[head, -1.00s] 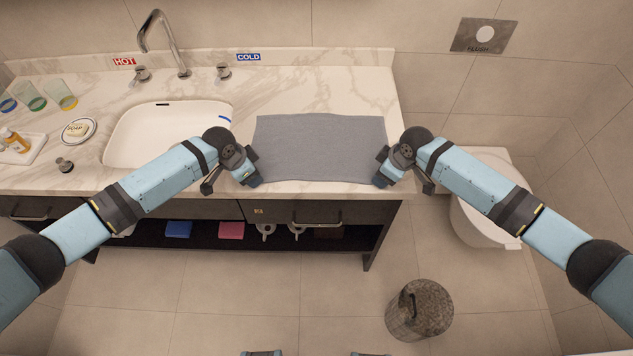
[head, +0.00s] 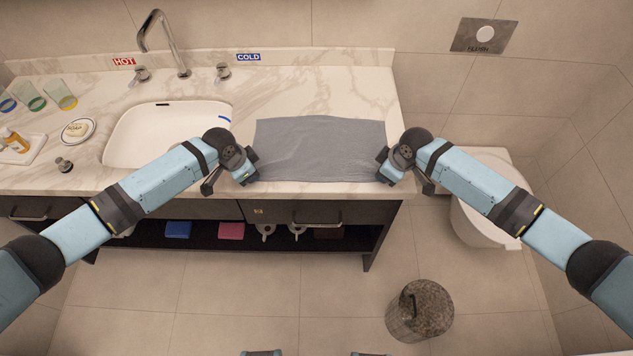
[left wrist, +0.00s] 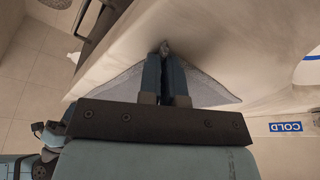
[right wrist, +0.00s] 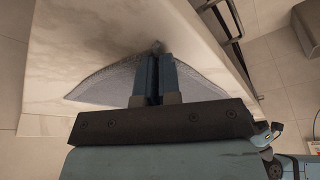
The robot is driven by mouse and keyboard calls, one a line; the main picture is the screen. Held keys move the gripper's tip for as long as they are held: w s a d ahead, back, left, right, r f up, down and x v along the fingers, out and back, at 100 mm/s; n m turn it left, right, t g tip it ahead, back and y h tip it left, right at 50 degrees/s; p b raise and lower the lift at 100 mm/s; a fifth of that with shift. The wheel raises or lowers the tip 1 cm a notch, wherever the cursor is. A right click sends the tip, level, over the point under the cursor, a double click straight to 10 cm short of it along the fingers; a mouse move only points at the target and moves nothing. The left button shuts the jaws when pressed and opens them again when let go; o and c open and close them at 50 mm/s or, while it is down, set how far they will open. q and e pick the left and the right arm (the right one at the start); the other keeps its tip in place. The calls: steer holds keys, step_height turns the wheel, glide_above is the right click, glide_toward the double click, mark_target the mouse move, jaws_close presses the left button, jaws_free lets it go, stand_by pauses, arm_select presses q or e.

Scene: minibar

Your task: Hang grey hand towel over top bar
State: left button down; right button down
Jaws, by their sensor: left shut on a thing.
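The grey hand towel (head: 320,146) lies spread on the marble counter, right of the sink, with wrinkles toward its front edge. My left gripper (head: 251,169) is at its front left corner. In the left wrist view its fingers (left wrist: 165,50) are shut on a pinch of the towel (left wrist: 212,90). My right gripper (head: 384,170) is at the front right corner. In the right wrist view its fingers (right wrist: 158,50) are close together with a pinch of towel (right wrist: 105,84) at their tips. I cannot make out a top bar in these views.
The sink (head: 160,130) is left of the towel, with a tall faucet (head: 165,42) behind it. Drawers with handles (head: 316,216) are under the counter edge. A toilet (head: 485,215) is at the right and a bin (head: 419,310) stands on the floor.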

stand_by(0.3)
